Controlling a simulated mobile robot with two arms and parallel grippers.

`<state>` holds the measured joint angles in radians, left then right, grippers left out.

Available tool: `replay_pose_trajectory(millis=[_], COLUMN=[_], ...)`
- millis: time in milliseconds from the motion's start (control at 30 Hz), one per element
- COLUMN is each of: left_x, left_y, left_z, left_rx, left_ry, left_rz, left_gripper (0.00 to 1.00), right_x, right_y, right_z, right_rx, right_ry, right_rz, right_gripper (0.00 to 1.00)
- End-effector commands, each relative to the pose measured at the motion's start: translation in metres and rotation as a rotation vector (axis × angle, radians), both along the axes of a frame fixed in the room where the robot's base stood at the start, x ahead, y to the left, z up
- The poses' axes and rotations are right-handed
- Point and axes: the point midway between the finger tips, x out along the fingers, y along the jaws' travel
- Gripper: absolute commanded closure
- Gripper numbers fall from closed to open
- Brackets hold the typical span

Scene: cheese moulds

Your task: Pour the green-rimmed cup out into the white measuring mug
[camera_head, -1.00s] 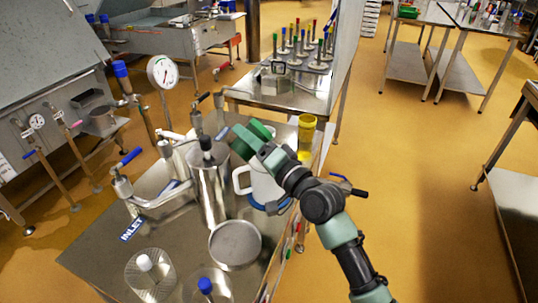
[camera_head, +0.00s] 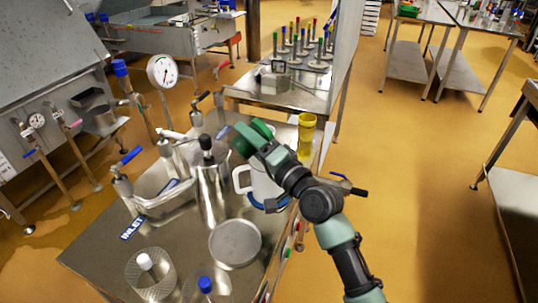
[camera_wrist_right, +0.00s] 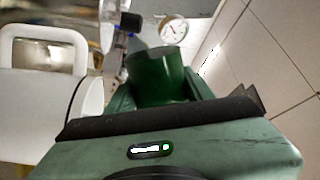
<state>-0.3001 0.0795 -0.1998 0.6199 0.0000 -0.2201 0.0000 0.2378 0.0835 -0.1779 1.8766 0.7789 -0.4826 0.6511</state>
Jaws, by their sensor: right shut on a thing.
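The green-rimmed cup (camera_head: 262,128) is in my right gripper (camera_head: 252,138), above the steel table and just above and beside the mug. In the right wrist view the cup (camera_wrist_right: 156,76) shows as a dark green cylinder between the two fingers. Its tilt and contents cannot be told. The white measuring mug (camera_head: 262,183) stands on the table below the gripper, with its handle to the left and partly hidden by my arm. The mug (camera_wrist_right: 38,110) also fills the left of the wrist view. My left gripper is not in view.
A steel pot (camera_head: 212,187) with a black knob stands left of the mug. A yellow container (camera_head: 306,135) stands behind it to the right. Open floor lies to the right.

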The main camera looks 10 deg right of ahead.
Motion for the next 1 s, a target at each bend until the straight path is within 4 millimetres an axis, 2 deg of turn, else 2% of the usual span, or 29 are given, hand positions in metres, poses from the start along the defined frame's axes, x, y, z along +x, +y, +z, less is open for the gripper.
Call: replay_pose_trajectory(millis=[567,1000], left_x=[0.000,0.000], left_y=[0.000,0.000], left_z=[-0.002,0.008], left_rx=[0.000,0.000], left_ry=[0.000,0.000], left_rz=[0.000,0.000], left_gripper=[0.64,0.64], right_x=[0.000,0.001], right_y=[-0.001,-0.003], right_z=[-0.004,0.000], right_rx=[0.072,0.123], right_ry=[0.035,0.061], right_rz=[0.001,0.000], right_gripper=[0.94,0.94])
